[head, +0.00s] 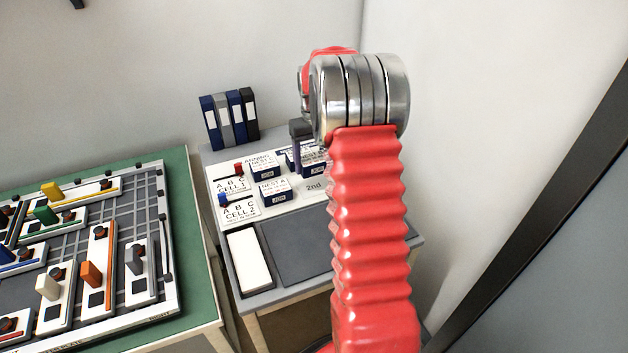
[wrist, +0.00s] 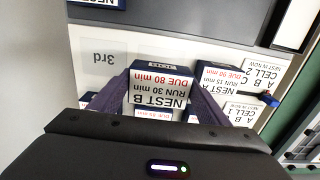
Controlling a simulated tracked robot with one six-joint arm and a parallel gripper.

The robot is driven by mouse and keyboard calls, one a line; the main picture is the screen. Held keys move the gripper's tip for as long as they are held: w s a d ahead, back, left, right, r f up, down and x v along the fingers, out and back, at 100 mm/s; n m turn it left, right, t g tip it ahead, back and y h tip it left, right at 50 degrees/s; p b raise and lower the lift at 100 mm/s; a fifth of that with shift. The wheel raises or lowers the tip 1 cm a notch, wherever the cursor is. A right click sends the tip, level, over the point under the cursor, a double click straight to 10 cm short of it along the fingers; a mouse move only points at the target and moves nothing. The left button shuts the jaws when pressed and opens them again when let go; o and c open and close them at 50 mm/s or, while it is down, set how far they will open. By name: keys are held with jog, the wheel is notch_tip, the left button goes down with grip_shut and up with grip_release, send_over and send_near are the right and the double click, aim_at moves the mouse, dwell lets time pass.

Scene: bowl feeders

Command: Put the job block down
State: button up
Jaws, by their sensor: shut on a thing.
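The job block marked NEST B, RUN 30 min, DUE 80 min (wrist: 158,92) is a dark blue block with a white label. My gripper (wrist: 156,100) is shut on it, with a dark finger on each side. In the head view the gripper (head: 300,140) is over the back of the sloping white board (head: 240,217), partly hidden by my red arm. The held block (head: 310,160) shows there beside the other blocks; I cannot tell whether it touches the board. A NEST A block (head: 273,190) is close by and also shows in the wrist view (wrist: 222,80).
Another block (head: 264,170) sits behind NEST A. A further block (wrist: 97,3) is cut off at the wrist view's top. A bare printed space (wrist: 103,57) lies beside the held block. Cell cards with red (head: 238,168) and blue (head: 223,199) pegs are at left. Binders (head: 228,120) stand behind.

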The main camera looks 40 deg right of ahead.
aim_at(314, 159)
jog(key=shift+f, duration=1.65)
jog(key=shift+f, duration=1.85)
jog(key=o, duration=1.2)
jog(key=shift+f, duration=0.1)
jog(key=shift+c, duration=0.2)
notch_tip(314, 159, up, 12)
jog(key=shift+r, duration=0.15)
